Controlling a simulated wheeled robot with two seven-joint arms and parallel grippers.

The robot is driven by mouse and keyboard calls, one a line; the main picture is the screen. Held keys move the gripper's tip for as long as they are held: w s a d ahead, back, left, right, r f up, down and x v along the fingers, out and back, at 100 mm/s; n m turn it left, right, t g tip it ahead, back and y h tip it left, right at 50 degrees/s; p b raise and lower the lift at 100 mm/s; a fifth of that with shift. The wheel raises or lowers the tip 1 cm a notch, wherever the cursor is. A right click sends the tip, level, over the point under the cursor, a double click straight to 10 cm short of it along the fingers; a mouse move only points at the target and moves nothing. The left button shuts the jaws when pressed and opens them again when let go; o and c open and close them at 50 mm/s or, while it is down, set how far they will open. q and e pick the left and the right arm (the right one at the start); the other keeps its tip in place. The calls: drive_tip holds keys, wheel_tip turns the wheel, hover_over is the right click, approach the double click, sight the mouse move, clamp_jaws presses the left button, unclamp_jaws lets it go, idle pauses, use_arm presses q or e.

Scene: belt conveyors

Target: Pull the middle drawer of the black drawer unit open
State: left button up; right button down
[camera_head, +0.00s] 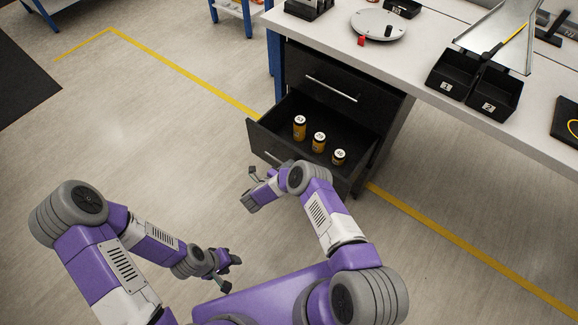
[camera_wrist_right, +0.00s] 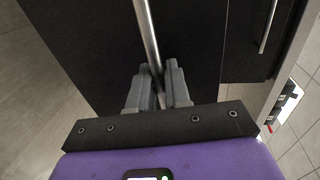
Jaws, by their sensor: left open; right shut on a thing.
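The black drawer unit (camera_head: 395,135) stands under the white worktop. Its top drawer (camera_head: 310,72) is shut, with a bar handle (camera_head: 331,88). The middle drawer (camera_head: 283,108), just below, stands pulled well out, with several orange bottles with white lids inside. My right gripper (camera_wrist_right: 160,88) is shut on the middle drawer's bar handle (camera_wrist_right: 147,30); in the head view it is at the drawer front (camera_head: 253,187), and my arm hides part of the front. My left gripper (camera_head: 231,273) is open and empty over the floor, apart from the unit.
On the worktop (camera_head: 430,105) are a round grey turntable (camera_head: 378,25), a small red item (camera_head: 361,41) and two black bins (camera_head: 452,75), numbered 1 and 2. A yellow line (camera_head: 185,74) crosses the floor. The floor left of the unit is clear.

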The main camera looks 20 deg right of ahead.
drive_tip(key=shift+s+a, duration=0.25)
drive_tip(key=shift+a, duration=0.05)
drive_tip(key=c, duration=1.3)
unclamp_jaws()
drive_tip(key=shift+c, duration=0.2)
drive_tip(key=p+v, duration=0.2)
drive_tip(key=v, duration=0.5)
drive_tip(key=shift+a, duration=0.25)
